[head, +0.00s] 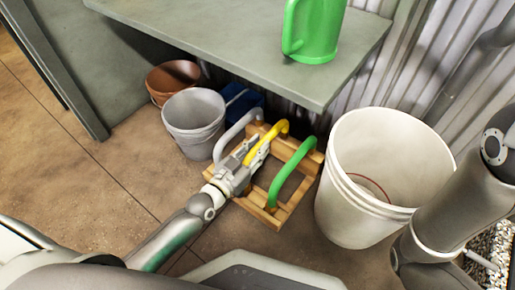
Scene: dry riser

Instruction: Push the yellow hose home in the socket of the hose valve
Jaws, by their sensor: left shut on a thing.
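The yellow hose (269,134) is a curved piece. It arches over a wooden frame (276,219) on the floor, between a grey curved hose (236,127) and a green one (293,171). My left gripper (251,153) is shut on the near end of the yellow hose, above the frame. The hose valve and its socket cannot be made out; the gripper covers that part of the frame, so I cannot tell how far in the hose end sits. My right arm shows at the right edge, but its gripper is out of view.
A large white bucket (338,215) stands right of the frame. A grey bucket (190,150), a brown pot (172,77) and a blue container (243,104) stand to the left. A grey-green tabletop (235,45) with a green watering can (318,32) overhangs the back.

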